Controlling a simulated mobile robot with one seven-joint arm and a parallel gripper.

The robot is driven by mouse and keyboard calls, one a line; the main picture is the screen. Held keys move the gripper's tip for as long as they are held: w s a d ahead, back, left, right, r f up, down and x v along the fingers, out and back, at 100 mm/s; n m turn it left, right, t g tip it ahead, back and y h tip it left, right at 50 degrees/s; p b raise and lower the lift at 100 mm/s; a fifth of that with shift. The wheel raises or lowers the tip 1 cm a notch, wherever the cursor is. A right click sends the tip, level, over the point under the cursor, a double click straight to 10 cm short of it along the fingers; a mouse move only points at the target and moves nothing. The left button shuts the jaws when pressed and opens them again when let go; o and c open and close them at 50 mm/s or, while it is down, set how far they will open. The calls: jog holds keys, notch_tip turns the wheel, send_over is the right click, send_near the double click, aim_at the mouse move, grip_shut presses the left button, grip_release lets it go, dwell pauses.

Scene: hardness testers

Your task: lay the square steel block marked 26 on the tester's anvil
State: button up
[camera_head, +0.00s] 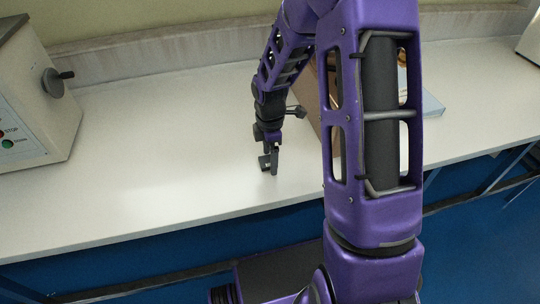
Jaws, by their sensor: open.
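My gripper (269,168) hangs over the pale bench top, left of the purple arm link that fills the middle right. It points down, with its jaws apart and nothing visible between them. I cannot make out the square steel block marked 26 or the tester's anvil. They may be outside the view or behind my arm.
A cream machine (35,95) with a dark side knob (57,83) and red and green buttons stands at the left. A brown box (326,110) is partly hidden behind my arm, with a flat pale-blue item (432,106) to its right. The bench's left middle is clear.

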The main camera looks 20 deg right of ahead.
notch_tip(320, 180, up, 12)
jog(key=p, duration=0.2)
jog(key=shift+r, duration=0.15)
jog(key=shift+w, duration=0.1)
dwell(0.4)
